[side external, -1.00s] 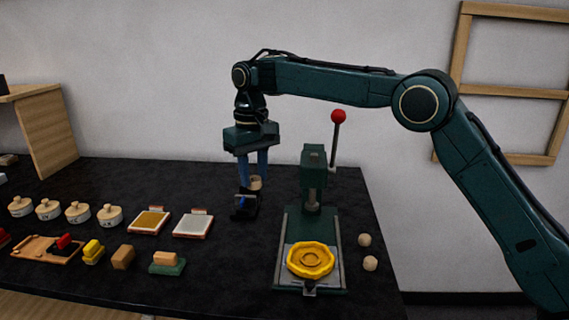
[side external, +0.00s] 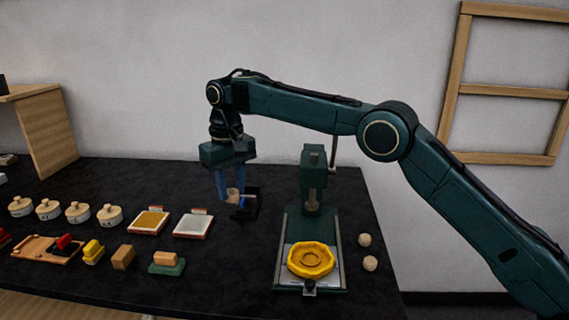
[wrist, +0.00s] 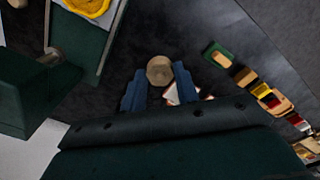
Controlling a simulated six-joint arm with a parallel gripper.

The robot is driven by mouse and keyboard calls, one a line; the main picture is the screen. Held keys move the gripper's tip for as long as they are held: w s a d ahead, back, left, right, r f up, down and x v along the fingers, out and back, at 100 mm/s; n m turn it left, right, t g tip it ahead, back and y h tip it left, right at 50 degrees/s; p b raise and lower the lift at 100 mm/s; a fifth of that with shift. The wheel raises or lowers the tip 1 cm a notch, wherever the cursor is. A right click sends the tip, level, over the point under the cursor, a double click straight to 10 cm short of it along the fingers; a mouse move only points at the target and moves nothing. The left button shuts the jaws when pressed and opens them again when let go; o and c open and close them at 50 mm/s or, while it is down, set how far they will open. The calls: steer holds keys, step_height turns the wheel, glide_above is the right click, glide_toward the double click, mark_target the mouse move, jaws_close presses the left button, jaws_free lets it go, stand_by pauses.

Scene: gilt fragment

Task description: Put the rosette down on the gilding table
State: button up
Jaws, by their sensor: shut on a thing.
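My gripper (side external: 232,192) has two blue fingers pointing down, shut on a small beige piece (side external: 233,195), which I take for the rosette. In the wrist view the piece (wrist: 160,70) is a tan, roughly round disc between the fingertips. It is held above the dark tabletop (side external: 215,265), to the left of a small black stand (side external: 252,204); the gap below it is hard to judge. No surface is plainly marked as the gilding table.
A green press (side external: 313,165) with a yellow scalloped plate (side external: 311,260) stands to the right. Two shallow trays, one gold (side external: 149,221) and one pale (side external: 193,225), lie to the left. Several round lidded pots, coloured blocks and two beige balls (side external: 370,263) surround them.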

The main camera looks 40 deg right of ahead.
glide_above(239, 262)
step_height(239, 262, down, 13)
stand_by(0.4)
steer(key=shift+f, duration=2.8)
steer(key=shift+f, duration=0.2)
steer(key=o, duration=0.9)
steer(key=shift+o, duration=0.2)
steer(key=shift+r, duration=0.1)
step_height(239, 262, up, 12)
